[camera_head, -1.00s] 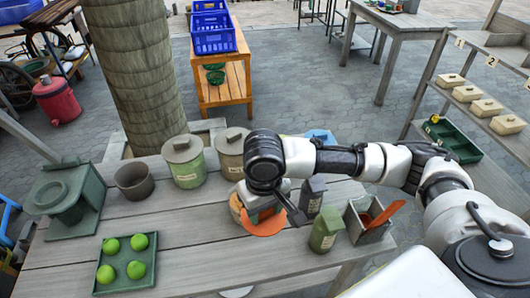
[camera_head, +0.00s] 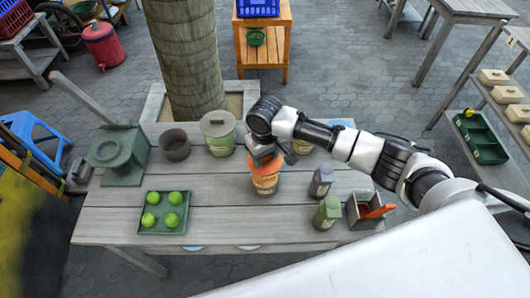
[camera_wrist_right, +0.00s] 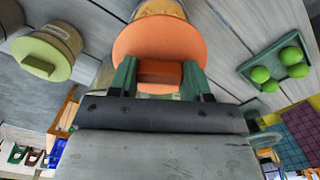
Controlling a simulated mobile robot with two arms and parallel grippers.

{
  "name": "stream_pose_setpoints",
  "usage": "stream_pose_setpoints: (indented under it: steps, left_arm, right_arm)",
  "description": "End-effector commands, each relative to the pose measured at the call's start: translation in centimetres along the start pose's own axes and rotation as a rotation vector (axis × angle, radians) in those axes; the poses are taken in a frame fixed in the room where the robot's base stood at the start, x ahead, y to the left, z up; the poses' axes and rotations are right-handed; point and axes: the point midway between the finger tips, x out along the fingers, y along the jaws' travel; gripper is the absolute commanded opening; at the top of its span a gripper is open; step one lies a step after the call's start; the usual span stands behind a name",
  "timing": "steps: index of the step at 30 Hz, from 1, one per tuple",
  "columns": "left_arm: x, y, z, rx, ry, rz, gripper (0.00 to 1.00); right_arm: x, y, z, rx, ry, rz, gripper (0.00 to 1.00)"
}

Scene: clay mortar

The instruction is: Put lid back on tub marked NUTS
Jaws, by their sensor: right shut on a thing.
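My right gripper (camera_head: 266,156) is shut on the raised handle of an orange lid (camera_head: 265,169). In the right wrist view the gripper's two green fingers (camera_wrist_right: 160,76) clamp the handle of the round lid (camera_wrist_right: 158,42). The lid is about level at the top of a tub with an orange band (camera_head: 265,187). I cannot tell whether it rests on the rim or hovers just above. Part of this tub shows past the lid in the wrist view (camera_wrist_right: 158,8). Its label is too small to read. My left gripper is not in view.
A lidded green tub (camera_head: 218,133) and a dark bowl (camera_head: 175,145) stand left of it. A grey canister (camera_head: 321,182), a green canister (camera_head: 327,213) and a box with an orange scoop (camera_head: 366,212) stand right. A tray (camera_head: 163,227) holds several green fruits.

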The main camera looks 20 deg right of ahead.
Motion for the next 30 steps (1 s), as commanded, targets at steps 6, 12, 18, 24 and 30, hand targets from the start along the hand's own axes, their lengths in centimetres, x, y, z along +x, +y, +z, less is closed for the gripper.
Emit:
stream_pose_setpoints:
  steps: [6,12,18,24,30]
  left_arm:
    - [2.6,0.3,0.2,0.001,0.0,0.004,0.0]
    - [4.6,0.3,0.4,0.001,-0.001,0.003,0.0]
    - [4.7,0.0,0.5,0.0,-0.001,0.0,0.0]
    - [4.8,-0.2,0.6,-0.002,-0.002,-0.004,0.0]
    - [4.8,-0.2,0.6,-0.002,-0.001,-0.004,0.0]
  right_arm:
    - [2.1,0.1,0.0,0.0,-0.001,0.001,0.26]
    - [3.7,0.1,0.1,0.0,0.0,0.002,0.26]
    - [5.0,0.0,0.0,0.001,-0.001,-0.001,0.26]
    - [5.5,0.0,0.0,0.002,-0.001,0.0,0.26]
    - [5.5,0.0,0.0,0.001,-0.001,0.0,0.26]
